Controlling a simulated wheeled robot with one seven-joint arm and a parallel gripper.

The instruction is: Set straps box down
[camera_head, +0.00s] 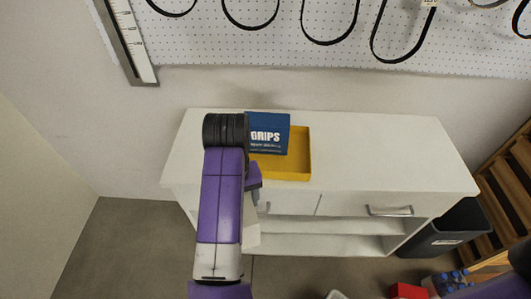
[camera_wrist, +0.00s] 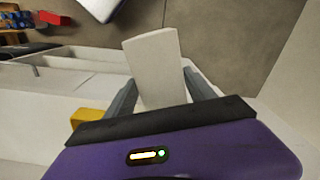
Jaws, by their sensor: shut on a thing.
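My gripper (camera_wrist: 160,78) is shut on a plain white box (camera_wrist: 153,55), which sits between its two grey fingers in the wrist view. I see no label on this box, so I cannot confirm it is the straps box. In the head view the held box (camera_head: 253,236) shows partly behind my purple arm, in front of the white cabinet (camera_head: 370,165). It appears held clear of the cabinet top, beyond its front edge. A yellow tray (camera_head: 299,163) rests on the cabinet top with a blue box (camera_head: 270,124) in it; my arm hides part of both.
The cabinet top is clear right of the tray. Below are drawers and an open shelf. A dark bin (camera_head: 445,232) and wooden rack (camera_head: 505,195) stand at right. A red box (camera_head: 407,290) lies at lower right. Black straps (camera_head: 330,38) hang on the pegboard above.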

